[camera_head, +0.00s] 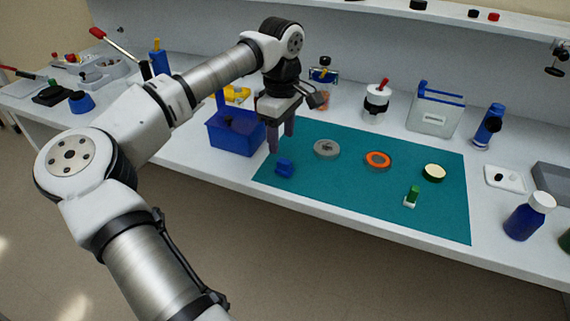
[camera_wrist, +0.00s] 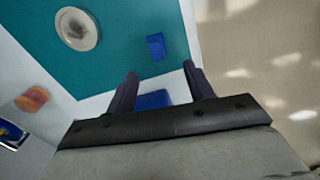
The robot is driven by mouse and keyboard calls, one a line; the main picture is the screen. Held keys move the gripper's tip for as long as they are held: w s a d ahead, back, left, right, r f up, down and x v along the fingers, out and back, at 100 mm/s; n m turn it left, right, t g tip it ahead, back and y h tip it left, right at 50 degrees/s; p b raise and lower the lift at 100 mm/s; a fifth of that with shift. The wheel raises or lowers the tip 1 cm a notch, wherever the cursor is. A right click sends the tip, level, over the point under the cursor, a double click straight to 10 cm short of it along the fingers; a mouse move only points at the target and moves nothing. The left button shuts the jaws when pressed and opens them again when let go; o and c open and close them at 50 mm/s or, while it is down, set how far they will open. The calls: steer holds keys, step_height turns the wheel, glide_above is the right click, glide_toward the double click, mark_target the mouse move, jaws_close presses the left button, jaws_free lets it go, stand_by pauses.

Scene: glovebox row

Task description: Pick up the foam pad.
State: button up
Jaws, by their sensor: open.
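A small blue block-like piece (camera_head: 285,168) lies on the teal mat near its left front corner. It may be the foam pad, but I cannot tell for sure. In the wrist view the blue piece (camera_wrist: 156,46) lies just beyond the fingertips, between their lines. My gripper (camera_head: 281,143) is open and empty, pointing down above the mat's left edge, beside the blue bin. Both fingers show apart in the wrist view (camera_wrist: 160,71). A pale round disc (camera_head: 434,172) lies at the mat's right.
A blue bin (camera_head: 232,138) stands left of the mat, close to my gripper. On the teal mat (camera_head: 340,195) are a grey disc (camera_head: 326,149), an orange ring (camera_head: 378,159) and a green-topped piece (camera_head: 412,196). Bottles and containers stand behind and right. The mat's front middle is clear.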

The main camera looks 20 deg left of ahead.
mark_target(284, 161)
steer(key=f, duration=0.3)
steer(key=f+p, duration=0.1)
steer(key=f, duration=0.1)
steer(key=f+p, duration=0.1)
steer(key=f, duration=0.2)
steer(key=shift+w+d+f, duration=0.15)
steer(key=shift+d+f, duration=0.1)
steer(key=shift+f, duration=0.05)
steer(key=c, duration=1)
